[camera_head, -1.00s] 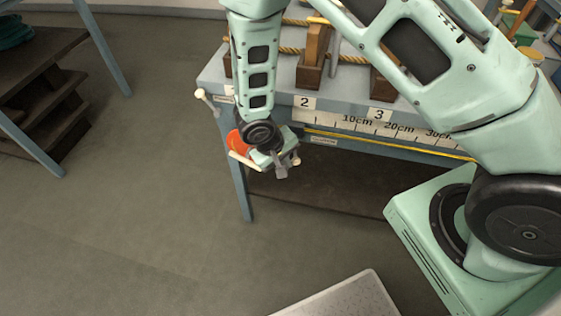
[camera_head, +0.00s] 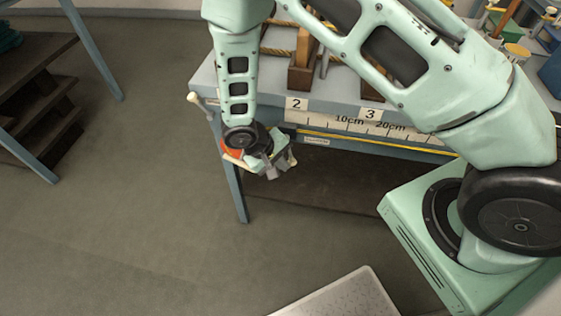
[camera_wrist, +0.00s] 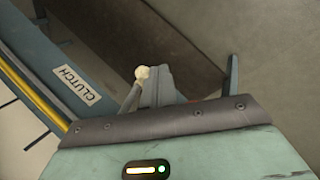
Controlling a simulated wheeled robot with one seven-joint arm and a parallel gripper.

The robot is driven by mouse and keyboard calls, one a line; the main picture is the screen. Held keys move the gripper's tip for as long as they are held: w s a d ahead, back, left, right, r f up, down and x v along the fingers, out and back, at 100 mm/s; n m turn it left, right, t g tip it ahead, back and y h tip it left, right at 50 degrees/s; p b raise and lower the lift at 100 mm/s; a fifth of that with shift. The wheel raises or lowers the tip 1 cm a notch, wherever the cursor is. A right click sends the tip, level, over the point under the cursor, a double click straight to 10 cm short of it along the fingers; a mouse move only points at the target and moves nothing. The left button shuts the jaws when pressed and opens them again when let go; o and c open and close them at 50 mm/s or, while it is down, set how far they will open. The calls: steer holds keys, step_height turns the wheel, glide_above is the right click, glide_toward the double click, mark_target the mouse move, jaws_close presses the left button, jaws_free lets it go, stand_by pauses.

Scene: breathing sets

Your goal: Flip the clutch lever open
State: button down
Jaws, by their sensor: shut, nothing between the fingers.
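The clutch lever (camera_wrist: 131,98) has a thin stem and a round cream knob, and shows in the wrist view beside a label reading CLUTCH (camera_wrist: 76,86). In the head view that label (camera_head: 317,140) is on the table's front edge, and a cream knob (camera_head: 292,161) shows just right of my gripper (camera_head: 270,174). My gripper is shut and empty, in front of and below the table edge. In the wrist view its grey fingertips (camera_wrist: 158,84) are close to the right of the lever. I cannot tell whether they touch. The lever's base is hidden behind my gripper.
The blue-grey table (camera_head: 208,75) has rope and wooden posts on top and a ruler strip (camera_head: 350,124) along its front. Another cream-knobbed lever (camera_head: 193,98) sticks out at its left corner. An orange-red disc (camera_head: 229,147) is partly hidden behind my wrist. Open floor lies in front.

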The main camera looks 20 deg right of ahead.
mark_target(294, 164)
steer(key=d+g+h, duration=0.1)
steer(key=h, duration=0.1)
steer(key=s+d+g+h+b, duration=0.1)
steer(key=h, duration=0.1)
steer(key=shift+s+n+g, duration=0.2)
steer(key=shift+n+g, duration=0.1)
steer(key=shift+s+d+r+g+h+b, duration=0.2)
steer(key=shift+s+d+g+h+b, duration=0.15)
steer(key=shift+h, duration=0.35)
steer(key=shift+s+d+r+n+g+h, duration=0.1)
steer(key=shift+d+r+n+g+h, duration=0.2)
steer(key=shift+r+g+h, duration=0.3)
steer(key=shift+a+f, duration=0.1)
steer(key=shift+f, duration=0.05)
steer(key=shift+w+a+b, duration=0.4)
steer(key=shift+w+a, duration=0.05)
steer(key=shift+a, duration=0.15)
